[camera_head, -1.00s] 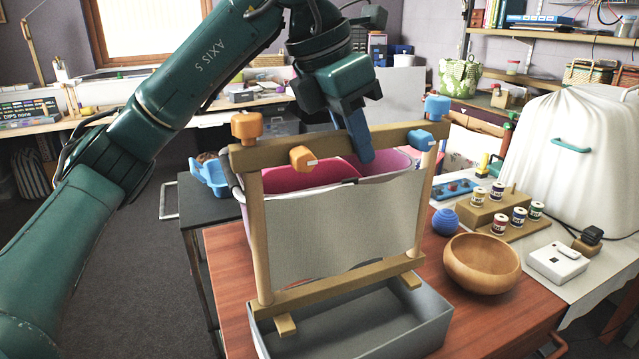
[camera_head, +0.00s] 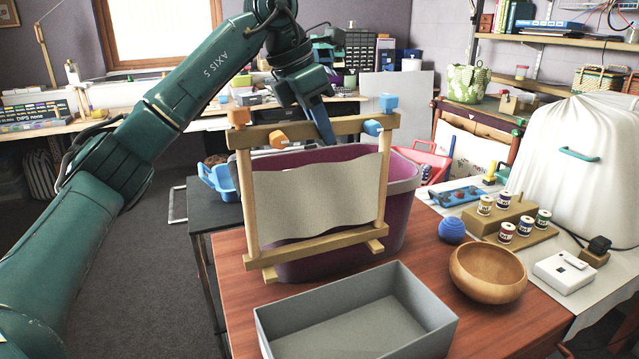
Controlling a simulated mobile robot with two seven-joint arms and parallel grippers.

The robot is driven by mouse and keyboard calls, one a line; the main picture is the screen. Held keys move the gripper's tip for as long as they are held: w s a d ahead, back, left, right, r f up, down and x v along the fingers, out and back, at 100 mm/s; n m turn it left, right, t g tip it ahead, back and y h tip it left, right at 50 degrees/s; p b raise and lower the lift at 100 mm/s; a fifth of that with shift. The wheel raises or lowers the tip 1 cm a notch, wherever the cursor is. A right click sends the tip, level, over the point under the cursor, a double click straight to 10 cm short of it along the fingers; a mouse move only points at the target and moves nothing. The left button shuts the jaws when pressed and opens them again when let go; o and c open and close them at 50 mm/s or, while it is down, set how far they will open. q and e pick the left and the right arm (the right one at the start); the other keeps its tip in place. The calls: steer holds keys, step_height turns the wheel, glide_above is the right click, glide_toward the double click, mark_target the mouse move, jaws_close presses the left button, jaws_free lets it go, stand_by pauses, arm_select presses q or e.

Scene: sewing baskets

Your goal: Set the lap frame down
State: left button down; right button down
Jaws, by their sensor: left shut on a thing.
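The lap frame is a wooden stand with a pale grey cloth (camera_head: 320,195) stretched between its posts. It has orange knobs on the left and blue knobs on the right. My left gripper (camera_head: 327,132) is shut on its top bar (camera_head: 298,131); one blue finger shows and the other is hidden. The frame is upright and slightly tilted in the picture, in front of a purple tub (camera_head: 400,205) and behind an empty grey bin (camera_head: 360,315). I cannot tell whether its feet touch the table. My right gripper is not in view.
The red-brown table (camera_head: 232,300) has a bare strip left of the grey bin. A wooden bowl (camera_head: 487,272), a blue yarn ball (camera_head: 452,230) and a thread-spool rack (camera_head: 528,238) stand to the right. A blue container (camera_head: 218,180) sits on a dark side table.

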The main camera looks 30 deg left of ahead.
mark_target(319, 183)
arm_select(q)
steer(key=shift+a+f, duration=0.1)
steer(key=shift+f, duration=0.45)
step_height(319, 183, down, 10)
steer(key=shift+w+a+r+b, duration=0.1)
steer(key=shift+w+a+b, duration=0.05)
steer(key=shift+b, duration=0.75)
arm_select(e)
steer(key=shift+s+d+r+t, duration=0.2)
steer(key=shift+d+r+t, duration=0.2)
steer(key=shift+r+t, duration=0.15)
arm_select(q)
steer(key=c, duration=1.3)
jaws_free()
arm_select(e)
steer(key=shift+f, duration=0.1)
arm_select(q)
steer(key=shift+r, duration=0.1)
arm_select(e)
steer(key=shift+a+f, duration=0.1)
